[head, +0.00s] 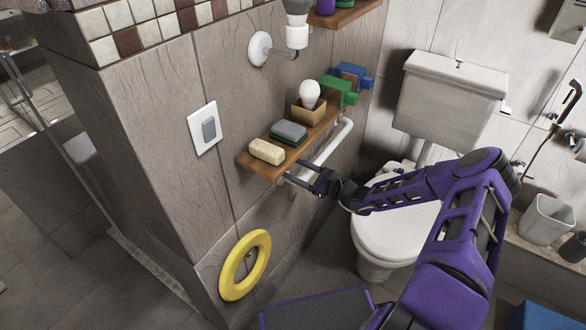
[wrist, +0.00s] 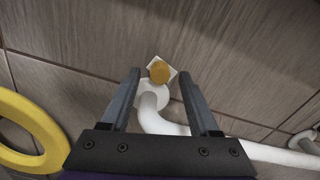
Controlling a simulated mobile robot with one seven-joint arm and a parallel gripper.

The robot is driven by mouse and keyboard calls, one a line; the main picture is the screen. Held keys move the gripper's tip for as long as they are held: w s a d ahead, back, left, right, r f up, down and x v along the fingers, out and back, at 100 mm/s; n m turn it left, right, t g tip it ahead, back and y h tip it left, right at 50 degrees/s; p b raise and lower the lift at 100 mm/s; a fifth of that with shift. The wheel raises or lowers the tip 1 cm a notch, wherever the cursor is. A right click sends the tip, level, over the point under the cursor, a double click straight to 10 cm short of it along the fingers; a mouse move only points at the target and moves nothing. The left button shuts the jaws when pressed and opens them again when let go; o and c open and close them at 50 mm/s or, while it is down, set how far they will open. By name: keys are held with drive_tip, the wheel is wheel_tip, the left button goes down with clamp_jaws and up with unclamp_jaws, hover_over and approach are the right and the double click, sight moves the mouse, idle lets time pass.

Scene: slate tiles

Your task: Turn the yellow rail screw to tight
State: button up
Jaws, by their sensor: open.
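The yellow rail screw (wrist: 159,72) shows in the wrist view as an orange-yellow round knob on a small pale square plate. It sits at the wall end of the white rail (wrist: 160,123), just above the rail's round flange. My gripper (wrist: 160,76) is open, with one finger on each side of the screw in the picture. No contact with the screw shows, and the depth gap is hard to judge. In the head view my gripper (head: 285,174) reaches in under the left end of the shelf, near the rail (head: 332,148). The screw is hidden there.
A wooden shelf (head: 254,166) above the rail carries a sponge (head: 267,151), grey stacked pieces (head: 289,131), a bulb in a box (head: 309,110) and green and blue objects. A yellow ring (head: 233,289) hangs on the wall below. A toilet (head: 385,230) stands right of my gripper.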

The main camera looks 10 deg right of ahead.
drive_tip(key=shift+w+a, duration=0.3)
drive_tip(key=shift+a, duration=0.05)
drive_tip(key=shift+c, duration=0.2)
clamp_jaws()
drive_tip(key=m, duration=0.3)
drive_tip(key=shift+m, duration=0.3)
drive_tip(key=m, duration=0.3)
drive_tip(key=shift+m, duration=0.3)
drive_tip(key=m, duration=0.6)
drive_tip(key=shift+m, duration=0.4)
